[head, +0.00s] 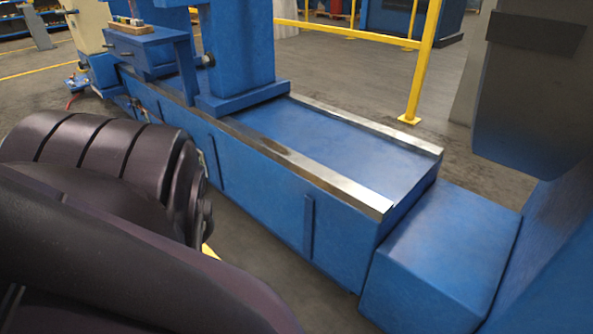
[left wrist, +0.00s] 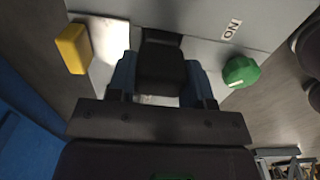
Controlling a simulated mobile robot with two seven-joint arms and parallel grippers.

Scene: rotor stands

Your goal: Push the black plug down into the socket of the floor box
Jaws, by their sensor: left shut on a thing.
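In the left wrist view my left gripper (left wrist: 159,78) has its two blue fingers shut on a black block-shaped plug (left wrist: 161,62). The plug sits between the fingers, over a pale grey panel (left wrist: 205,35). The panel carries a yellow block (left wrist: 72,48) on the left, a green round knob (left wrist: 240,71) on the right and a white label reading "ON" (left wrist: 230,28). I cannot tell whether this panel is the floor box. The socket is not visible, and the plug's contact with anything below is hidden. In the head view my left arm hides its gripper. My right gripper is in neither view.
A long blue machine bed (head: 265,195) with metal rails runs across the head view, with a lower blue block (head: 445,255) at its right end. A yellow railing (head: 421,70) stands behind. A large dark grey shape (head: 525,90) fills the upper right.

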